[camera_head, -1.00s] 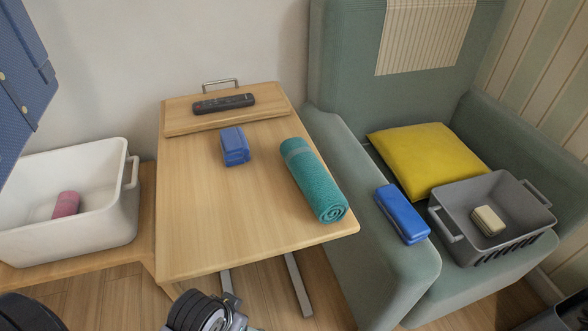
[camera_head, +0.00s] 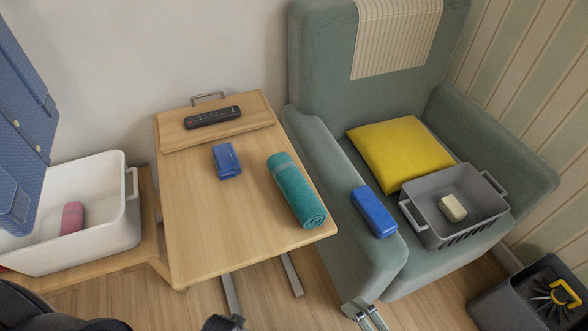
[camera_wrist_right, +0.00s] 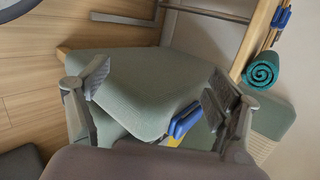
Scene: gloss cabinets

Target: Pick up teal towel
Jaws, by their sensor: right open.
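The rolled teal towel (camera_head: 296,190) lies on the right side of the small wooden table (camera_head: 205,245), its spiral end toward the front right corner. In the right wrist view its spiral end (camera_wrist_right: 262,73) shows at the right edge. My right gripper (camera_wrist_right: 158,88) is open with its fingers wide apart and nothing between them. It faces the green armchair's armrest, and the towel lies beyond its right finger, apart from it. My left gripper is not in view.
A blue case (camera_head: 227,161) and black remote (camera_head: 212,117) are on the table. A blue box (camera_head: 374,212) lies on the armrest. The armchair (camera_head: 330,160) holds a yellow cushion (camera_head: 400,155) and grey basket (camera_head: 430,230). A white bin (camera_head: 95,250) stands left.

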